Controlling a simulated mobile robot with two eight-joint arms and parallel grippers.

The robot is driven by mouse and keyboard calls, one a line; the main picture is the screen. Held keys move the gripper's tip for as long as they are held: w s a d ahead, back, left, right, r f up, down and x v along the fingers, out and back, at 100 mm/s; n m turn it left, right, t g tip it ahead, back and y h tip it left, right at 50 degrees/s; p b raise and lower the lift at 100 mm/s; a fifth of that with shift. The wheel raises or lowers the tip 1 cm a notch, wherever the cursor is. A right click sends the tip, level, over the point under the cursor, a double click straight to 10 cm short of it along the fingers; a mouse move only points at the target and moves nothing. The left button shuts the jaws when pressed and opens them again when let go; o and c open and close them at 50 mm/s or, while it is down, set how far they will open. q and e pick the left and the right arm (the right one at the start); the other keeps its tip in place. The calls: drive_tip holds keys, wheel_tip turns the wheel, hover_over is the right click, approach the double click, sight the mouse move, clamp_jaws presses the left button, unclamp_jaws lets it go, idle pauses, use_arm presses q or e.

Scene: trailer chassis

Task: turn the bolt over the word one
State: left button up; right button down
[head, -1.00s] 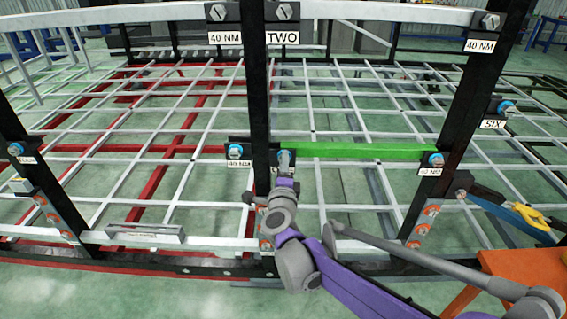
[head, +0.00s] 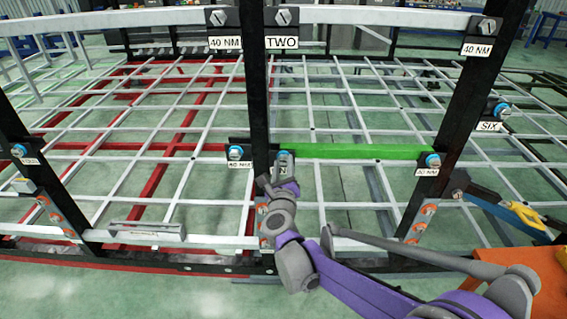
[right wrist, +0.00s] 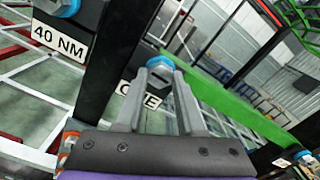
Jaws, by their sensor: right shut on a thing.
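The bolt over the word ONE shows in the right wrist view (right wrist: 160,64) as a grey head with a blue ring, on a black upright. In the head view my right gripper (head: 282,165) reaches up to the bolt from below. My left gripper is not in view.
A bolt with a 40 NM label (head: 235,153) sits just left of the upright. A green bar (head: 360,151) runs right to another bolt (head: 432,160). The TWO label (head: 282,43) is higher up. A white grid frame (head: 340,100) lies behind.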

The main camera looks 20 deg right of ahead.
drive_tip(key=m+p, duration=0.1)
drive_tip(key=m, duration=0.4)
drive_tip(key=shift+a+m+p, duration=0.1)
drive_tip(key=shift+m+p, duration=0.2)
drive_tip(key=shift+p, duration=0.05)
use_arm(q)
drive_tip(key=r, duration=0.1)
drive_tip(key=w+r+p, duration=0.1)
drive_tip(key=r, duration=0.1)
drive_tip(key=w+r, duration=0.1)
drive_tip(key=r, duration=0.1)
drive_tip(key=shift+p, duration=0.4)
use_arm(e)
drive_tip(key=m, duration=0.5)
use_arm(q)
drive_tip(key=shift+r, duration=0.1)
use_arm(e)
drive_tip(key=shift+m, duration=0.4)
drive_tip(key=shift+f, duration=0.1)
drive_tip(key=c, duration=1)
unclamp_jaws()
drive_tip(key=o, duration=0.5)
drive_tip(key=shift+s, duration=0.15)
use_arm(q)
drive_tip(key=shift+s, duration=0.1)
